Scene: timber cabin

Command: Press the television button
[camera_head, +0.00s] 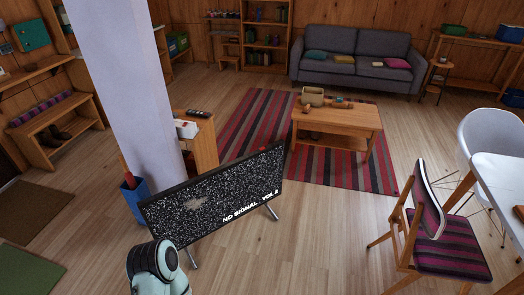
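The television (232,200) is a thin dark-framed screen on two short metal feet, slanting up to the right in the lower middle of the head view. Its screen shows grey static with the words "NO SIGNAL" and "VOL 2". I cannot make out a button on it. A rounded pale and black link of my own arm stands at the bottom edge, just in front of the television's lower left part. Neither of my grippers shows in this view, so I cannot tell whether they are open or shut.
A white column (120,80) rises behind the television's left end, with a blue bin (135,200) at its foot. A wooden stand (204,150) holds a dark remote (198,113). A striped chair (445,240) and white table (503,180) are at right. Floor between is clear.

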